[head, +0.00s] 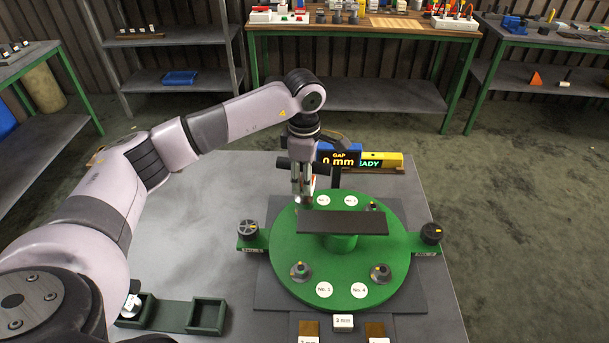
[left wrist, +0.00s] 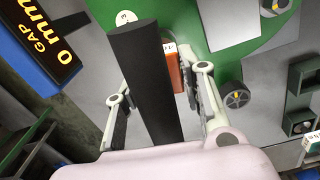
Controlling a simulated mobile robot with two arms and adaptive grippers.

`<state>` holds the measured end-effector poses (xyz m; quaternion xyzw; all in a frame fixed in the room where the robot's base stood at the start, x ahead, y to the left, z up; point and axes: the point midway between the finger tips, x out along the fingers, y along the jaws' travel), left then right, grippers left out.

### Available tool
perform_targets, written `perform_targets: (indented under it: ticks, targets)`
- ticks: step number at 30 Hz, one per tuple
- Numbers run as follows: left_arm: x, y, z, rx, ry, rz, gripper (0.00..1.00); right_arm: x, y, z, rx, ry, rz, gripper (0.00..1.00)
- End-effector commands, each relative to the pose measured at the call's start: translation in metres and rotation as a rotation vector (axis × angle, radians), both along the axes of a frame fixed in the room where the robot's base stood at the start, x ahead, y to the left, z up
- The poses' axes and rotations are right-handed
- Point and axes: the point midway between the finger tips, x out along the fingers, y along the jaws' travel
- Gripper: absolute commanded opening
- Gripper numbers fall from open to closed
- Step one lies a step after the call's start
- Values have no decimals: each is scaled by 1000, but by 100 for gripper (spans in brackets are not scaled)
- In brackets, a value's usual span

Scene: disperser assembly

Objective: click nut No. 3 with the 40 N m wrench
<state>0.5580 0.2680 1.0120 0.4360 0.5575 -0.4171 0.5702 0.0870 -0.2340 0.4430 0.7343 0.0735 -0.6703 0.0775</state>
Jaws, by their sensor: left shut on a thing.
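My left gripper (head: 304,197) points down over the far left part of the green round plate (head: 290,241). Another nut (head: 381,273) is near the No. 4 label (head: 359,290). My right gripper is not in view.
A dark flat bar (head: 343,222) spans the plate's middle. Black knobs stand at the left (head: 248,229) and right (head: 431,232). A blue display (head: 339,157) reads GAP 0 mm; a yellow one (head: 382,160) partly reads READY. A green tray (head: 207,315) lies at near left.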

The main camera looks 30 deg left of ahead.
Motion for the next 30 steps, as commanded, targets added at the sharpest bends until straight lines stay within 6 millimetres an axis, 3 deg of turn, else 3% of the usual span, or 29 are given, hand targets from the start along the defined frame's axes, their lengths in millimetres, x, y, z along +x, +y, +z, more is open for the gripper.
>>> perform_targets:
  ticks: [21, 30]
  targets:
    - [1, 0, -16, -1, -2, -6, 0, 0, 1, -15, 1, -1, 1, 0]
    - [0, 1, -16, 0, -4, -185, 0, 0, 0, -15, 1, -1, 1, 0]
